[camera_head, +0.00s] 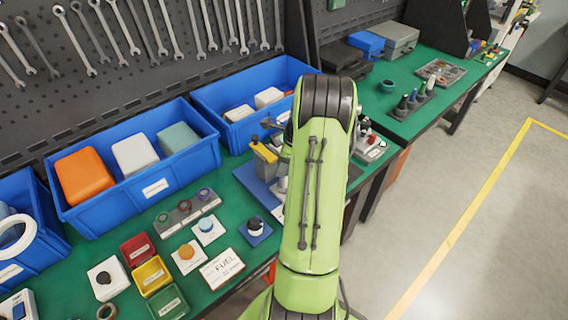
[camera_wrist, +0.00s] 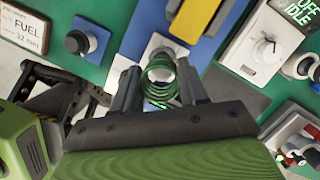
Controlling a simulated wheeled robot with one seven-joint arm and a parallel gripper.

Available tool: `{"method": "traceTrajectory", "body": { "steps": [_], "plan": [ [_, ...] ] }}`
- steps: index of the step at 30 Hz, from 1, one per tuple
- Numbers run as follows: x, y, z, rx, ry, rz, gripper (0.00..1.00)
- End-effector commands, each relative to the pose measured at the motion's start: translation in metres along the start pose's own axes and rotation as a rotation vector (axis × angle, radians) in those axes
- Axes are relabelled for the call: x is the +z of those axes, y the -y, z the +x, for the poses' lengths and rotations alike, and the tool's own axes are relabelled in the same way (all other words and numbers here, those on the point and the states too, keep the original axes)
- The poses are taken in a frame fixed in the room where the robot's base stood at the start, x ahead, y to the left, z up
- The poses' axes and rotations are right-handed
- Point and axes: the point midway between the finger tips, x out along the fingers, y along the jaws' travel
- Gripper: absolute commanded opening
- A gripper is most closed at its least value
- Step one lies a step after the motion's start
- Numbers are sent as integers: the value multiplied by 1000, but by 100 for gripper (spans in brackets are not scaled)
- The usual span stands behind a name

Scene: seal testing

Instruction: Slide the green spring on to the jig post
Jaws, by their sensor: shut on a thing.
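The green spring (camera_wrist: 160,82) shows in the wrist view as a coil seen nearly end-on. My gripper (camera_wrist: 158,84) is shut on it, with one dark finger on each side. Behind the spring lie a white surface (camera_wrist: 158,42) and a blue plate (camera_wrist: 142,22). I cannot make out a jig post there, and cannot tell whether the spring is around one or above it. In the head view my green arm hides the gripper and the spring. The blue plate (camera_head: 252,182) shows partly left of my arm, with a yellow-topped block (camera_head: 264,153) on it.
A black knob on a blue square base (camera_head: 254,228) and a white FUEL card (camera_head: 222,269) lie left of my arm. A white dial box (camera_wrist: 262,45) stands right of the gripper. Blue bins (camera_head: 135,165) line the bench's back. The floor (camera_head: 470,220) at right is clear.

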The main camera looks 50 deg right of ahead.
Motion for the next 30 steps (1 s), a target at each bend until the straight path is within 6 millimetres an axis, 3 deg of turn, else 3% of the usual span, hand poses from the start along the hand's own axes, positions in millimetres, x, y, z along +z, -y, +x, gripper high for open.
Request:
{"method": "traceTrajectory", "body": {
  "steps": [30],
  "plan": [
    [-3, 0, 10, 0, 0, 0, 12]
  ]
}}
